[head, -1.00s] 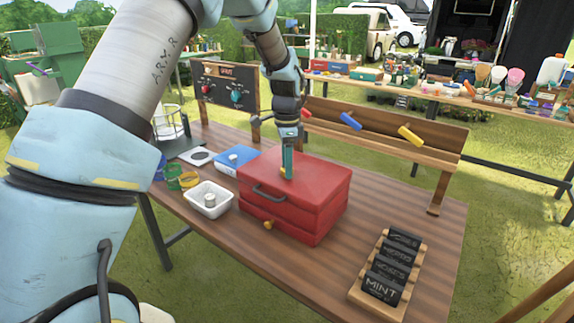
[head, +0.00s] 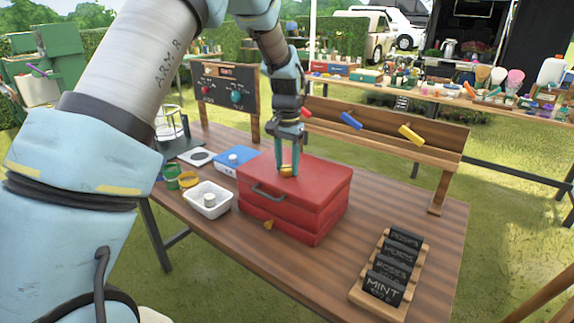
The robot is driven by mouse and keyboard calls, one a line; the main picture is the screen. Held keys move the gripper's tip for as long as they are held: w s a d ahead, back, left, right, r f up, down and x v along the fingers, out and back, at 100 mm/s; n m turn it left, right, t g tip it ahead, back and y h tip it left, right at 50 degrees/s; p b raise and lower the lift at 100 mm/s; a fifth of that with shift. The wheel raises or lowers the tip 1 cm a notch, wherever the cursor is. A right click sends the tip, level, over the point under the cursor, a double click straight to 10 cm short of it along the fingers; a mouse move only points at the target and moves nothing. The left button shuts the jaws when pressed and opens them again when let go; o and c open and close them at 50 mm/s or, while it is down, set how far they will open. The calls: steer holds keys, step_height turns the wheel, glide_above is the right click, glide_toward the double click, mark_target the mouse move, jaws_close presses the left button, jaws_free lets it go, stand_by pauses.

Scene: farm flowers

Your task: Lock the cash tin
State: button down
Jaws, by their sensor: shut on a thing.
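The red cash tin (head: 313,205) stands on the wooden table with its lid down and a dark handle (head: 269,194) along the lid's front edge. A small brass-coloured piece (head: 268,224) sticks out low on its front face. My gripper (head: 286,169) points down over the top of the lid. Its fingers are shut on another small brass-coloured piece (head: 286,172) at the lid's surface. The fingers partly hide this piece, and I cannot tell whether it is a key or a knob.
A white tub (head: 208,200) and a blue box (head: 236,158) stand left of the tin. A wooden rack of dark label cards (head: 392,268) is at the front right. A rail with coloured pegs (head: 385,135) runs behind. The tabletop right of the tin is clear.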

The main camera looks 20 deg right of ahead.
mark_target(287, 167)
steer(key=n, duration=0.4)
steer(key=shift+n, duration=2)
steer(key=shift+c, duration=1.7)
jaws_free()
step_height(287, 167, up, 11)
steer(key=b, duration=0.2)
steer(key=shift+b, duration=0.3)
steer(key=shift+f, duration=0.1)
